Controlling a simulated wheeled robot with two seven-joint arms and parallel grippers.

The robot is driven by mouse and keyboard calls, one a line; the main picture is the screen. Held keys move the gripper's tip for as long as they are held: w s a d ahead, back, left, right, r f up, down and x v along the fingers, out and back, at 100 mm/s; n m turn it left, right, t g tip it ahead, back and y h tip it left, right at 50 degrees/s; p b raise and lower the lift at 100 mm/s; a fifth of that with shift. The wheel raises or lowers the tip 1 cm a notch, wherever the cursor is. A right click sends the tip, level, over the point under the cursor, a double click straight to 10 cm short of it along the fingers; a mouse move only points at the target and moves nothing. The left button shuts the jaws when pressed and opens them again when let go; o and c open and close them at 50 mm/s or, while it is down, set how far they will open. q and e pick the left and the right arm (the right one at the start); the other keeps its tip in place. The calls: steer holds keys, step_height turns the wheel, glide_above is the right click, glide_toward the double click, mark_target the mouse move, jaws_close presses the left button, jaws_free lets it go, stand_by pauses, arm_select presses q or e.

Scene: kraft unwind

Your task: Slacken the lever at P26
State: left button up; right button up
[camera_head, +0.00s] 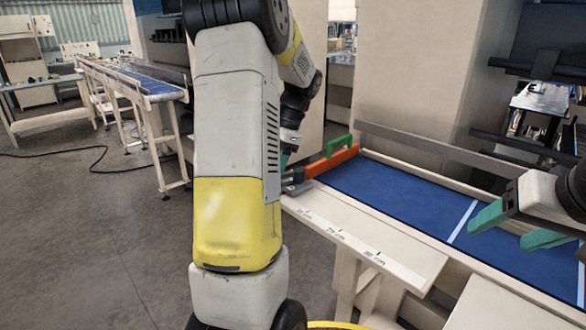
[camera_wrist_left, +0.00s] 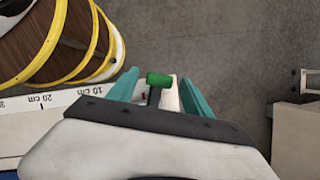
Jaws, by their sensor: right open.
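In the left wrist view a lever with a green knob (camera_wrist_left: 158,79) and a dark shaft stands between the two teal fingers of my left gripper (camera_wrist_left: 160,88). The fingers are apart, with a gap on each side of the knob. In the head view my left arm hides most of that gripper and the lever. An orange bar (camera_head: 332,161) with a green handle (camera_head: 339,145) lies at the left end of the blue belt (camera_head: 400,195), beside a grey metal clamp (camera_head: 297,187). I cannot read a P26 mark. My right gripper (camera_head: 498,234) is open and empty above the belt's right part.
A pale rail with a centimetre scale (camera_head: 350,240) runs along the belt's near side. A brown barrel-like thing with yellow bands (camera_wrist_left: 60,40) is close at the upper left of the left wrist view. Another conveyor (camera_head: 140,82) stands far left; open floor lies between.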

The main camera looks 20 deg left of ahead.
arm_select(q)
steer(key=v, duration=0.7)
steer(key=shift+w+r, duration=0.1)
steer(key=shift+r, duration=0.05)
steer(key=shift+d+r, duration=0.1)
steer(key=shift+r, duration=0.1)
stand_by(0.4)
